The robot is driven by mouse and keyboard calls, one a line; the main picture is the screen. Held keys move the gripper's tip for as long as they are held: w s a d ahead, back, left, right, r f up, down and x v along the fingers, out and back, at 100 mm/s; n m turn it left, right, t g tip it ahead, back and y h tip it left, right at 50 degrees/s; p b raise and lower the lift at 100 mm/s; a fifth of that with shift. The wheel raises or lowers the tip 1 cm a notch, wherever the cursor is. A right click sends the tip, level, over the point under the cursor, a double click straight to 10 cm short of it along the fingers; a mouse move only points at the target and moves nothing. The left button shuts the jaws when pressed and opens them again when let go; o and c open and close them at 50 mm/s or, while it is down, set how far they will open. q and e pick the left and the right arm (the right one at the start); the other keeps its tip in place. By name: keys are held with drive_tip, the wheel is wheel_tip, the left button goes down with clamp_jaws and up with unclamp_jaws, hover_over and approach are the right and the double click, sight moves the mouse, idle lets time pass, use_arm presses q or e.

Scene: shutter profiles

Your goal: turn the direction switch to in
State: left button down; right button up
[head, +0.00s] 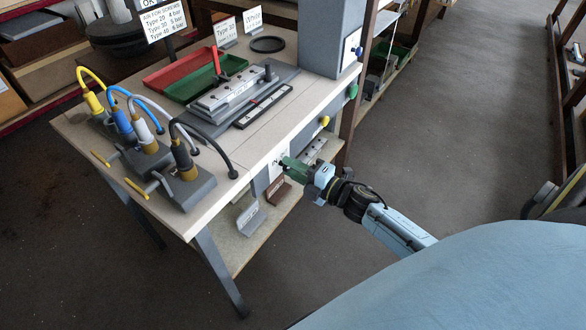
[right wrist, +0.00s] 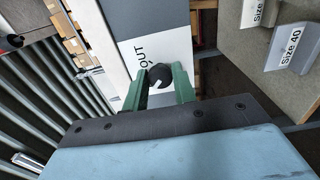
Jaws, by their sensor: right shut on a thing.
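The direction switch is a black knob (right wrist: 160,75) on a white plate (right wrist: 178,48) on the front of the workbench. The word OUT is printed on the plate beside the knob in the right wrist view; no IN label can be made out. My right gripper (right wrist: 159,85) has its green fingers on both sides of the knob and is shut on it. In the head view my right gripper (head: 284,163) reaches the bench front from the right and hides the knob, with part of the white plate (head: 273,166) showing. My left gripper is not in view.
The bench top (head: 262,140) carries a clamping fixture (head: 232,92) and hosed tools (head: 182,160). Size signs (right wrist: 292,50) stand on the shelf below.

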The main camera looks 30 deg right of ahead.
idle(0.4)
drive_tip(key=o, duration=1)
drive_tip(key=shift+s, duration=0.15)
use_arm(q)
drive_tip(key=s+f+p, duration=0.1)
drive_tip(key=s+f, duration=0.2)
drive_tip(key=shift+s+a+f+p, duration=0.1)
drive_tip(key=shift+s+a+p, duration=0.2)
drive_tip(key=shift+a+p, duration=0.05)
use_arm(e)
drive_tip(key=v, duration=1.3)
drive_tip(key=shift+d, duration=0.15)
drive_tip(key=shift+f, duration=0.1)
